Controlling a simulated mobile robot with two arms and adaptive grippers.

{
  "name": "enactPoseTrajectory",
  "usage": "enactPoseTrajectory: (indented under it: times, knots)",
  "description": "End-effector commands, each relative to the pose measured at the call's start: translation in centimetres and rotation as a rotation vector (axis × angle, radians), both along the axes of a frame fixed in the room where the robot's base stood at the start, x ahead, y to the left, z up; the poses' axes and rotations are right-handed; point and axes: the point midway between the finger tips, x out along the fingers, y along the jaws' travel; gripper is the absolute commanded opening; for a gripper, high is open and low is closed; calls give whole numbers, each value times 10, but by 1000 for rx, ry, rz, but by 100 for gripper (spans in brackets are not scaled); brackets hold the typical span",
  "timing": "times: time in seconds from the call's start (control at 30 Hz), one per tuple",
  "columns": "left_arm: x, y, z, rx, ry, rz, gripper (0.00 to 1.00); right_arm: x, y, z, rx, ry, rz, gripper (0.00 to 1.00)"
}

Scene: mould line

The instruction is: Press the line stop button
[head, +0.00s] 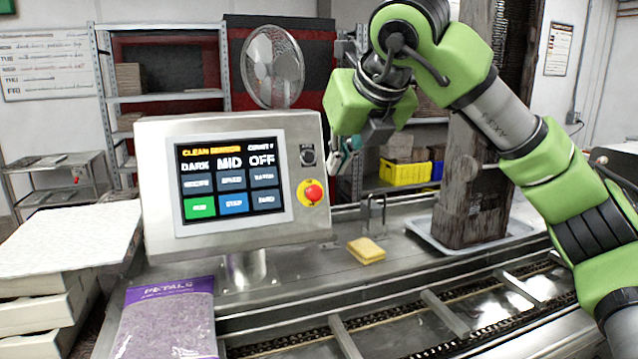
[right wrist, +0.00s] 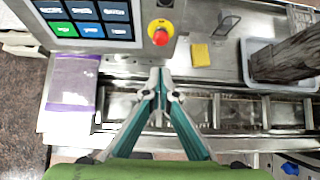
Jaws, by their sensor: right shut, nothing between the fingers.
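The control panel (head: 152,190) stands on a short post, its lit screen (head: 232,215) showing tiles, one green and one blue. A red mushroom button on a yellow disc (head: 313,193) sits at the panel's lower right, below a dark round knob (head: 308,155). The red button also shows in the right wrist view (right wrist: 160,37). My right gripper (head: 342,160) is right of the panel in the head view, apart from the button. In the right wrist view its teal fingers (right wrist: 161,78) are together and empty, with the button beyond the tips. My left gripper is not in view.
A conveyor with a chain and metal slats (head: 430,305) runs along the front. A yellow sponge (head: 366,250) and a grey tray (head: 522,228) with a dark block (head: 470,212) lie behind it. A purple petals bag (head: 168,320) lies at front left.

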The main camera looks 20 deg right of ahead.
Motion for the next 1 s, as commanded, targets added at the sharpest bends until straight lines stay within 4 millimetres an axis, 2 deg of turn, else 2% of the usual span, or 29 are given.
enactPoseTrajectory:
  times: [0.4, 0.5, 0.67, 1.0]
  knots:
    - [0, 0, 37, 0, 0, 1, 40, 60, 2, -59, 0, 5, 0, 0]
    - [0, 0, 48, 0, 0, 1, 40, 76, 2, -62, 1, 4, -1, 0]
    - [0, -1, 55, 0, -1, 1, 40, 90, 3, -69, 1, 2, 1, 0]
    - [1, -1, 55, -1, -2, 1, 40, 94, 4, -73, 0, 0, 1, 0]
